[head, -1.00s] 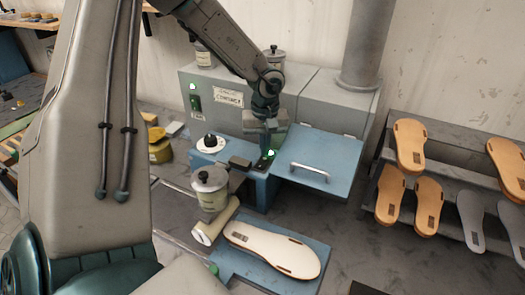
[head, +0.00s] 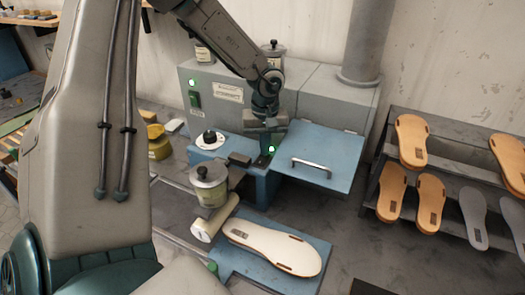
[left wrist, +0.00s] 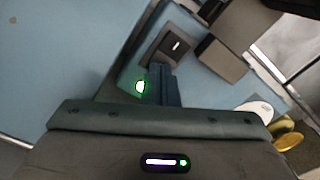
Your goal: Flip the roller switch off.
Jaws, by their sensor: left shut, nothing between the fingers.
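The roller switch (left wrist: 174,47) shows in the left wrist view as a black rocker with a white mark, in a dark plate on the blue bench unit. Its position, on or off, I cannot tell. A green lamp (left wrist: 140,86) glows beside it; the lamp also shows in the head view (head: 271,149). My left gripper (head: 265,141) is shut and empty, pointing down just above the switch area. In the left wrist view its fingers (left wrist: 167,72) end close to the switch plate, with contact not clear. My right gripper is not in view.
A dark block (left wrist: 222,60) stands beside the switch. A blue lid with a handle (head: 318,160) lies to the right. A lidded pot (head: 210,186), a pale roller (head: 215,219) and a sole (head: 273,248) are in front. A white dial (head: 210,138) is at left.

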